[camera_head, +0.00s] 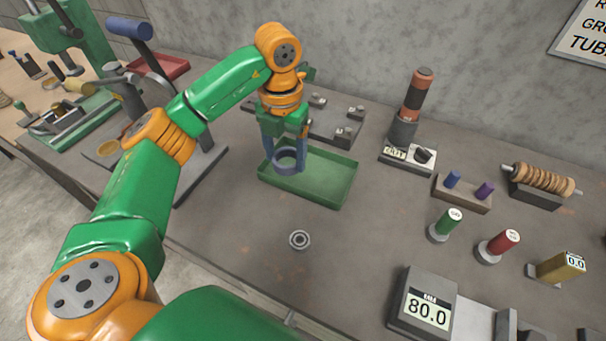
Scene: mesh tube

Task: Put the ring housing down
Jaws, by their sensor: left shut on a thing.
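The ring housing (286,166) is a grey-purple ring held between the fingers of my left gripper (285,155). The gripper points down and is shut on the ring. Both are over the left part of a green tray (328,184); I cannot tell whether the ring touches the tray floor. A small round bearing-like part (299,240) lies on the table in front of the tray. My right gripper is not in view.
A dark plate with small posts (336,120) lies behind the tray. A device with an orange-black column (412,110) stands right of it. Green (445,224) and red (500,243) handled plugs and a display reading 80.0 (427,309) are at right. Table between is clear.

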